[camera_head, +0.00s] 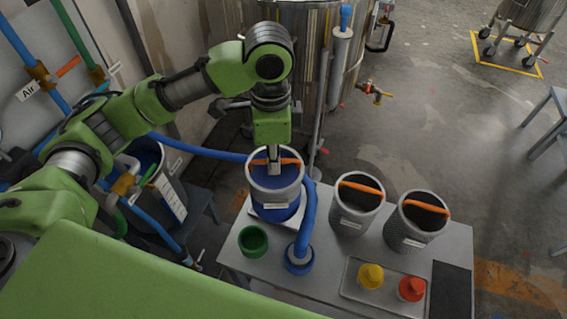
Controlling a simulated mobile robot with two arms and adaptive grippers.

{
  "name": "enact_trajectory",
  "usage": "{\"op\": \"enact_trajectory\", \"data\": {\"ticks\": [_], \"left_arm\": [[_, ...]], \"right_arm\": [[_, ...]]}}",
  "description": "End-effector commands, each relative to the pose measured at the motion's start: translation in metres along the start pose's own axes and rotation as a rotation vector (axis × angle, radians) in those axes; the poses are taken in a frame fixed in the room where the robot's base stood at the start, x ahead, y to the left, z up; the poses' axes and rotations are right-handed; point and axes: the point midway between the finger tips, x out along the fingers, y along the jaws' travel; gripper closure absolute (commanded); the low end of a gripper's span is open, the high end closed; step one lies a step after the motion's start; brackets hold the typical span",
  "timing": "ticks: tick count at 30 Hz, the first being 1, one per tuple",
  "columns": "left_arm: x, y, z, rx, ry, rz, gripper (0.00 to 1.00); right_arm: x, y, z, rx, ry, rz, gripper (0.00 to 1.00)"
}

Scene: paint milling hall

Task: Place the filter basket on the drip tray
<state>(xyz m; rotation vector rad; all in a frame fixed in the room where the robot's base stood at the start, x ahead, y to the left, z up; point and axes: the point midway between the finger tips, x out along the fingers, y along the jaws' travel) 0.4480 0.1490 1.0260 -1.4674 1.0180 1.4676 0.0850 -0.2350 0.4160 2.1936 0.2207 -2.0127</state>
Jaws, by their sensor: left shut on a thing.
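My left gripper (274,170) reaches down from above and is shut on the orange handle of a grey filter basket (265,188) with a white label. The inside of this basket looks blue. It sits in or just above a blue round vessel (275,213) at the table's back left; I cannot tell whether they touch. Two more grey baskets with orange handles, a middle one (351,220) and a right one (408,238), stand on the table. A shallow metal tray (352,290) at the front holds a yellow and a red capped item. A dark flat panel (452,292) lies at the right; I cannot tell which is the drip tray. My right gripper is not in view.
A blue hose (308,215) runs close beside the held basket to a blue fitting on the table (236,262). A green cup (253,240) stands at left. A steel tank (300,50) with a tap rises behind. Floor right of the table is open.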

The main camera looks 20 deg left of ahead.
Motion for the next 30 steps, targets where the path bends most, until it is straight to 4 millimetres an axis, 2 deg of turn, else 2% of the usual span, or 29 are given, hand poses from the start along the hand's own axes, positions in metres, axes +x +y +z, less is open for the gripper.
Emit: {"op": "enact_trajectory", "data": {"ticks": [3,6,12,17,25,30], "left_arm": [[0.009,-0.024,-0.008,-0.005,-0.001,0.000,1.00],[0.030,-0.038,-0.013,-0.003,-0.002,0.001,1.00],[0.056,-0.058,-0.021,-0.001,0.000,0.000,1.00],[0.064,-0.064,-0.023,-0.001,0.001,0.000,1.00],[0.094,-0.067,-0.023,-0.001,0.000,-0.001,1.00],[0.099,-0.068,-0.024,0.000,0.002,-0.003,1.00]], "right_arm": [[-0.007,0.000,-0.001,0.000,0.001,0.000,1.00],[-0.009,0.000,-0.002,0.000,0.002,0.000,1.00],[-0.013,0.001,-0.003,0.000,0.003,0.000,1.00],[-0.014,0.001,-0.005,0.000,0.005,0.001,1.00],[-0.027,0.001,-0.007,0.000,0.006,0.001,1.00],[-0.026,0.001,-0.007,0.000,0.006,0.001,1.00]]}}
